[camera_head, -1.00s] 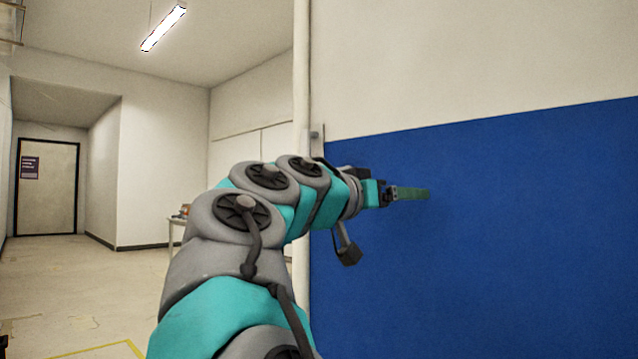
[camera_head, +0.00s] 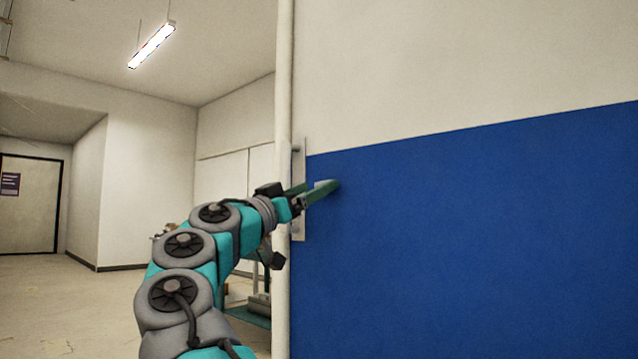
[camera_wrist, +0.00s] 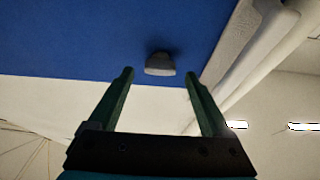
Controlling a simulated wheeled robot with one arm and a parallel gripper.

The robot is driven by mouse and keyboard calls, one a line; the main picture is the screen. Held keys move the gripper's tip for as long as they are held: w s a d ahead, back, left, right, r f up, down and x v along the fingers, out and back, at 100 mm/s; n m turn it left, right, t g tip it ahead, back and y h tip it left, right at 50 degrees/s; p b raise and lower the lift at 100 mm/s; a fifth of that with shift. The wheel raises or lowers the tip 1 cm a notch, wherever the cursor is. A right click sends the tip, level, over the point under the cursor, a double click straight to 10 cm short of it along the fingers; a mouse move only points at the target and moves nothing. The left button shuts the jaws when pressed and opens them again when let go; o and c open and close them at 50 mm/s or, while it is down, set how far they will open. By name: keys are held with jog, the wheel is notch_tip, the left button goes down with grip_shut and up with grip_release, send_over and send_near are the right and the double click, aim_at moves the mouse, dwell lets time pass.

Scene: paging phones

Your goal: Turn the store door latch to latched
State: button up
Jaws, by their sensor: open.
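The store door latch (camera_wrist: 160,65) shows in the wrist view as a small grey knob on the blue surface, close to where the blue meets the white. My gripper (camera_wrist: 159,76) is open, and the knob appears between its two green fingertips, slightly beyond them. I cannot tell whether either finger touches it. In the head view my gripper (camera_head: 319,189) is at the left edge of the blue area, and the fingers mostly hide the knob. Which way the latch is turned cannot be made out.
A pale metal plate (camera_head: 299,222) stands upright beside a white post (camera_head: 284,80) at the blue panel's left edge. The blue and white panel (camera_head: 460,230) fills the right side. Open floor (camera_head: 40,300) lies at left, with a far door (camera_head: 30,205) behind.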

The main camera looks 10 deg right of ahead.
jog(key=shift+p+x, duration=0.3)
jog(key=shift+x, duration=0.95)
jog(key=shift+c, duration=0.4)
grip_shut()
